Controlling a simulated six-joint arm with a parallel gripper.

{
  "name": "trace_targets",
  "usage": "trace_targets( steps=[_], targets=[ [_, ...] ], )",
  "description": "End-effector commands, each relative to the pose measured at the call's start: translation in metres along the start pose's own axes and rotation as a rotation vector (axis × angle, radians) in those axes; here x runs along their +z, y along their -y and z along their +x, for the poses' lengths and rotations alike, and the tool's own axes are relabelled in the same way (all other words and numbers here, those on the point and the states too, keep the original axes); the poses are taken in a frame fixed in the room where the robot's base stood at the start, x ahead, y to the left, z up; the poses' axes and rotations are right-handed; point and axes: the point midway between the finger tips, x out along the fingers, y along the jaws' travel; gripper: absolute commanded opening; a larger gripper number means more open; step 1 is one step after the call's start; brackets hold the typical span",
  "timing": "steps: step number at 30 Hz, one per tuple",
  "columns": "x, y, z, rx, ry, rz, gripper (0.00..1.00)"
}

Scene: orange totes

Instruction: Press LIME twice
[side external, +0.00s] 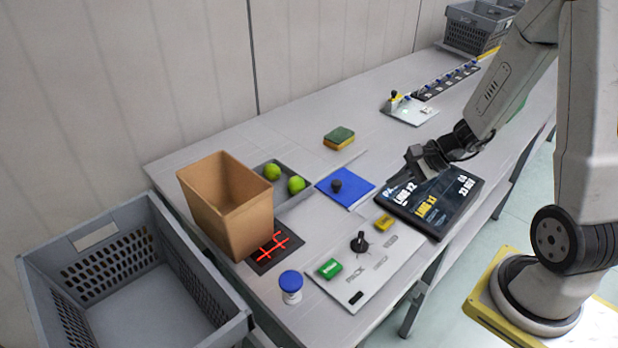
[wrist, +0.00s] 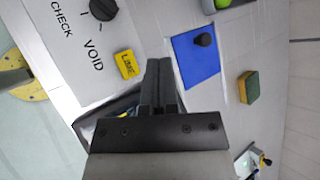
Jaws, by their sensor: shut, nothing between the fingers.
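A panel (side external: 372,262) carries a yellow button (side external: 384,222), a green button (side external: 330,268) and a black knob (side external: 359,242). The yellow button also shows in the wrist view (wrist: 126,64); its short label seems to read LIME, but is too small to be sure. The green button's label is unreadable. My gripper (side external: 412,160) is shut and empty, above the far end of the dark screen (side external: 440,200), apart from both buttons. In the wrist view its fingers (wrist: 160,68) point between the yellow button and the blue pad (wrist: 196,58). The screen shows order lines, partly hidden.
A cardboard box (side external: 228,205) stands beside a grey tray holding two green limes (side external: 296,184). The blue pad with a black knob lies near a green and yellow sponge (side external: 339,138). A blue-topped jar (side external: 291,286) stands at the front. A grey crate (side external: 140,280) is at left.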

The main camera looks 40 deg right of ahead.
Motion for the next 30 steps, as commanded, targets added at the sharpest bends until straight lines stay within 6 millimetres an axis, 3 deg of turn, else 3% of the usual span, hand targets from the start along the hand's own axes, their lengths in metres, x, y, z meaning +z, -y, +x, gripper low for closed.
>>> trace_targets(
  steps=[11, 30],
  targets=[
    [-0.004, -0.004, 0.006, 0.001, 0.001, 0.002, 0.0],
    [-0.033, -0.034, 0.046, 0.002, 0.001, 0.003, 0.0]
  ],
)
